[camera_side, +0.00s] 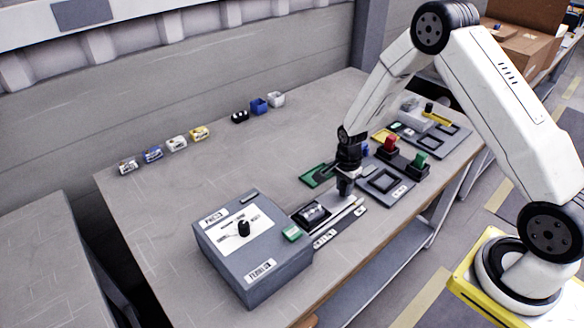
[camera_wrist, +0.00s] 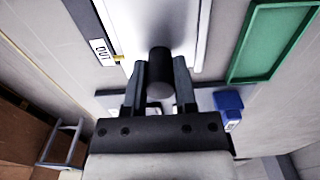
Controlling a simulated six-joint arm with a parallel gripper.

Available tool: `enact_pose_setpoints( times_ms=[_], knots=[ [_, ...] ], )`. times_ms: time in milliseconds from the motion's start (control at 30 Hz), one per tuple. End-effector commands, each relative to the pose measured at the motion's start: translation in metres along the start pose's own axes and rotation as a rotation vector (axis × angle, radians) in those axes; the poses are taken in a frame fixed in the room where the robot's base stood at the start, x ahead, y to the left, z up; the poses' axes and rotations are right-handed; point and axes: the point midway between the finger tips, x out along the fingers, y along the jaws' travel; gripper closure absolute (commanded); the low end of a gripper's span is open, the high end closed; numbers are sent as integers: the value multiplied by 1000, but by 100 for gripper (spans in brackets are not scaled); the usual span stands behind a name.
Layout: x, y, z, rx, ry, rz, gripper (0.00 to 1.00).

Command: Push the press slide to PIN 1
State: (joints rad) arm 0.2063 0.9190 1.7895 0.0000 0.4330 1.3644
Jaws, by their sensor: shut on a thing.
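My gripper (camera_side: 345,186) points down at the right end of the press rail in the side view. In the wrist view my gripper (camera_wrist: 160,88) is shut on a dark round knob (camera_wrist: 160,62), which appears to be the press slide's handle. The pale rail (camera_wrist: 190,22) runs away beneath it. A yellow pointer (camera_wrist: 118,58) sits close to the white OUT label (camera_wrist: 102,50). In the side view the rail (camera_side: 343,214) runs from my gripper down-left toward the press box, with several small labels (camera_side: 325,238) along its front. Their text is too small to read.
The grey press box (camera_side: 275,275) with a black dial (camera_side: 244,228) and green button (camera_side: 292,233) stands at the rail's left end. A black fixture (camera_side: 311,213) lies beside the rail. A green tray (camera_side: 314,176) is behind. Red-topped (camera_side: 390,143) and green-topped parts (camera_side: 420,159) stand right.

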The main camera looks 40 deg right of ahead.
Motion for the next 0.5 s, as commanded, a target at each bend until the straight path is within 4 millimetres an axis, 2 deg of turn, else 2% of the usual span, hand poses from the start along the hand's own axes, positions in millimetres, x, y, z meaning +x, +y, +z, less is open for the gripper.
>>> enact_pose_setpoints(
  times_ms=[500],
  knots=[
    [0, 0, 16, -2, 0, 0, 100]
  ],
)
